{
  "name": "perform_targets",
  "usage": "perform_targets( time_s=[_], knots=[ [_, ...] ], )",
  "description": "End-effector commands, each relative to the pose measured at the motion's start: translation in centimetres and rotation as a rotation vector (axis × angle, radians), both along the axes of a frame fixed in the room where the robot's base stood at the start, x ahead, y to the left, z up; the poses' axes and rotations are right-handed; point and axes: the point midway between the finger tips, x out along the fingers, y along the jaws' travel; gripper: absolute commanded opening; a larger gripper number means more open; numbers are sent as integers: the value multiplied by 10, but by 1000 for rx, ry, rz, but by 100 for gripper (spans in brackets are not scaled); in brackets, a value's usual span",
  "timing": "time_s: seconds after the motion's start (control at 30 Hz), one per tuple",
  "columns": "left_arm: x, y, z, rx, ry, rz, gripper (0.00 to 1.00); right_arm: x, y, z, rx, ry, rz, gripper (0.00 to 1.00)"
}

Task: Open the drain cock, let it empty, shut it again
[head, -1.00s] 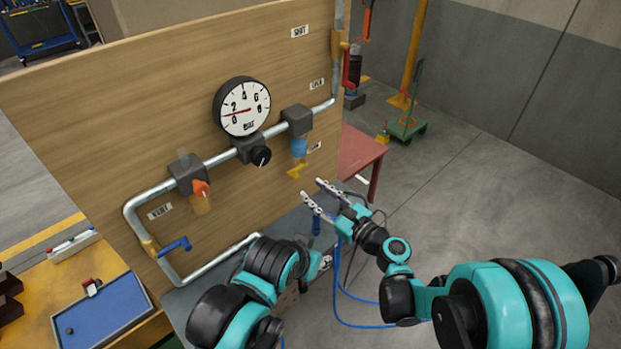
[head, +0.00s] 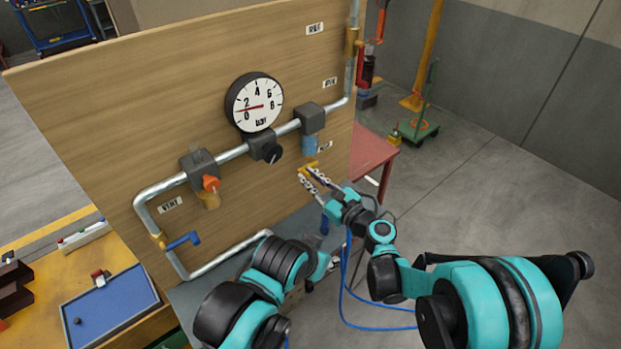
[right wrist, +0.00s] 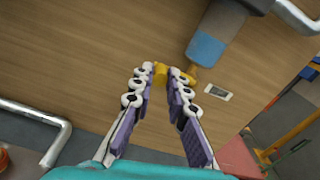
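The drain cock (head: 309,166) is a small yellow handle below a blue bowl (head: 309,146), hanging under a grey block on the board's pipe. It also shows in the right wrist view (right wrist: 160,72), below the blue bowl (right wrist: 206,50). My right gripper (head: 309,176) is just in front of the cock. In the right wrist view its two fingers (right wrist: 158,84) are apart, with part of the yellow handle between or just beyond the tips; contact is unclear. My left arm is low in front of the board; its gripper's fingers cannot be made out.
A gauge (head: 254,102) with a red needle near the low end and a black knob (head: 273,153) sit left of the bowl. An orange-capped fitting (head: 210,184) and blue-handled valve (head: 183,241) are farther left. A red table (head: 371,151) stands behind the board's right edge.

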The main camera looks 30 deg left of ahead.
Motion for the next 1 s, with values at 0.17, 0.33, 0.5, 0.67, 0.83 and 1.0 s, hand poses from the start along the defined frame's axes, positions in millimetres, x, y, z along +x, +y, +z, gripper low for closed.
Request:
perform_targets(
  time_s=[0.17, 0.33, 0.5, 0.67, 0.83, 1.0],
  knots=[
    [0, 0, -1, 0, 0, 0, 40, 0, 0, -1, -2, -6, 0, 0],
    [0, 0, -5, 0, 0, 0, 40, 0, 0, -4, -18, -42, 0, 0],
    [0, 0, -14, 0, 0, 0, 40, 1, 0, -9, -53, -128, 0, 0],
    [0, 0, -25, 0, 0, 0, 40, 2, -1, -17, -103, -249, 0, 0],
    [0, 0, -37, 0, 0, 0, 40, 4, -2, -24, -165, -398, 1, 0],
    [0, 0, -47, 0, 0, 0, 40, 8, -4, -31, -227, -548, 0, 0]
  ],
)
